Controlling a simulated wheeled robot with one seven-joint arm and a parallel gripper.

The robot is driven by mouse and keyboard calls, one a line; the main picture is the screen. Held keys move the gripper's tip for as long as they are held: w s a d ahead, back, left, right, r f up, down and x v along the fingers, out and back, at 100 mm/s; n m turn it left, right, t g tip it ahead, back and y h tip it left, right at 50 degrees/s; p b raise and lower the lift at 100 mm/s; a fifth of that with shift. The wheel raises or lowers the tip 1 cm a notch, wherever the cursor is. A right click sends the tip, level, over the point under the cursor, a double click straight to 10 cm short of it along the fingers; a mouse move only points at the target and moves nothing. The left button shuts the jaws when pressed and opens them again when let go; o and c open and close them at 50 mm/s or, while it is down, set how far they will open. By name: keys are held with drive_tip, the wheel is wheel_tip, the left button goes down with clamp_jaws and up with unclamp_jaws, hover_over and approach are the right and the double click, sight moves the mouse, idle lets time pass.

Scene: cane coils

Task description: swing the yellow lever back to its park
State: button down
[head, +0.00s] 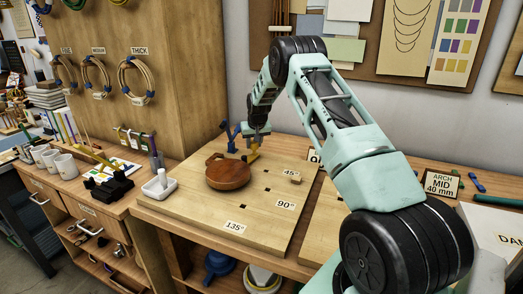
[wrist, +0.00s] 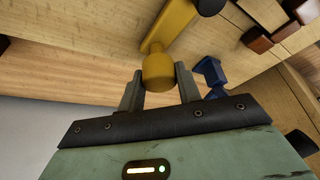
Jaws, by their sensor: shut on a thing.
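The yellow lever shows in the wrist view (wrist: 173,26), its rounded knob between my two fingers. In the head view the lever (head: 252,157) is a small yellow shape just behind the round wooden former (head: 228,173) on the pale board. My gripper (wrist: 158,90) is shut on the knob; it also shows in the head view (head: 253,141), reaching down at the board's back. A blue bracket (head: 230,137) stands just left of my gripper in the head view; a blue piece (wrist: 211,74) shows right of the fingers in the wrist view. The lever's far end is partly hidden.
The pale board (head: 185,208) carries angle labels, 45° (head: 291,173), 90° (head: 285,205) and 135° (head: 235,226), with small dark holes. A white holder (head: 160,184) stands at its left edge. The wooden panel (head: 165,75) with cane coils rises at the back left.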

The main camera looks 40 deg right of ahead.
drive_tip(key=shift+w+a+n, duration=0.2)
drive_tip(key=shift+w+n, duration=0.1)
drive_tip(key=shift+w, duration=0.2)
drive_tip(key=shift+w+a+n, duration=0.15)
drive_tip(key=shift+w+n, duration=0.15)
drive_tip(key=shift+w, duration=0.15)
drive_tip(key=shift+y, duration=0.3)
drive_tip(key=c, duration=1)
unclamp_jaws()
drive_tip(key=shift+w, duration=0.1)
drive_tip(key=shift+o, duration=0.2)
drive_tip(key=b+v, duration=0.3)
drive_tip(key=v, duration=1.4)
drive_tip(key=shift+s+b, duration=0.25)
drive_tip(key=shift+b, duration=0.15)
drive_tip(key=shift+a+r, duration=0.1)
drive_tip(key=shift+r, duration=0.05)
